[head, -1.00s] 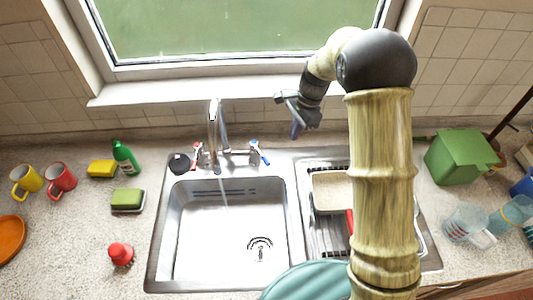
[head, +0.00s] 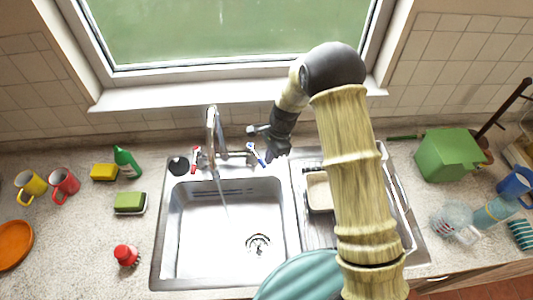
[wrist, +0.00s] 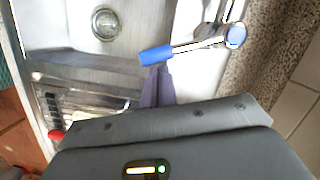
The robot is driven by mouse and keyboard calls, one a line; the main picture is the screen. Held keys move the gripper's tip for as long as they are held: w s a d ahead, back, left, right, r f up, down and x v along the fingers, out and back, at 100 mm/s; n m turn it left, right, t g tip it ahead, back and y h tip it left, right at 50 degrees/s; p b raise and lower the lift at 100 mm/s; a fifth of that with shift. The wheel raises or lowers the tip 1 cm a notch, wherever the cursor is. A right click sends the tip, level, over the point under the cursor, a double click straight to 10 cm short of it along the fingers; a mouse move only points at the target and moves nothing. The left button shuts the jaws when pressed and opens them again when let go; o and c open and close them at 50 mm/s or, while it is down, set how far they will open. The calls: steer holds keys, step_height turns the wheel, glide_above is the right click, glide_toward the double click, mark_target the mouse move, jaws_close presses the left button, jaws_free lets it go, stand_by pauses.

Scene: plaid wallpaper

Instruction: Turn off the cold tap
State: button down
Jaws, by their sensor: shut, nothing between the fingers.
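The cold tap (head: 254,151) has a blue-marked lever and stands at the right of the mixer behind the sink. In the wrist view its blue lever end (wrist: 157,55) points left from the chrome body. My gripper (head: 272,155) is shut and empty, just right of the cold tap. In the wrist view its fingertips (wrist: 155,82) lie just below the blue lever end; I cannot tell whether they touch it. The spout (head: 212,130) pours a thin stream of water (head: 223,198) into the sink (head: 215,240). The red-marked hot tap (head: 196,158) is at the left.
A drying rack with a cream dish (head: 320,190) is right of the sink, partly behind my arm. A teal plate (head: 300,278) is in front. The window sill (head: 170,100) is behind the taps. A green bottle (head: 126,162) and sponges stand left.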

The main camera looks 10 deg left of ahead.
steer(key=shift+s, duration=0.1)
steer(key=s+a+m, duration=0.2)
steer(key=m, duration=0.1)
steer(key=shift+m+t, duration=0.3)
steer(key=shift+s+a+m+y, duration=0.3)
steer(key=shift+a+m, duration=0.15)
steer(key=shift+m, duration=0.25)
step_height(320, 180, up, 17)
steer(key=b, duration=0.3)
glide_above(261, 164)
steer(key=d, duration=0.4)
steer(key=shift+w+a+f, duration=0.1)
steer(key=shift+w, duration=0.1)
steer(key=shift+a, duration=0.1)
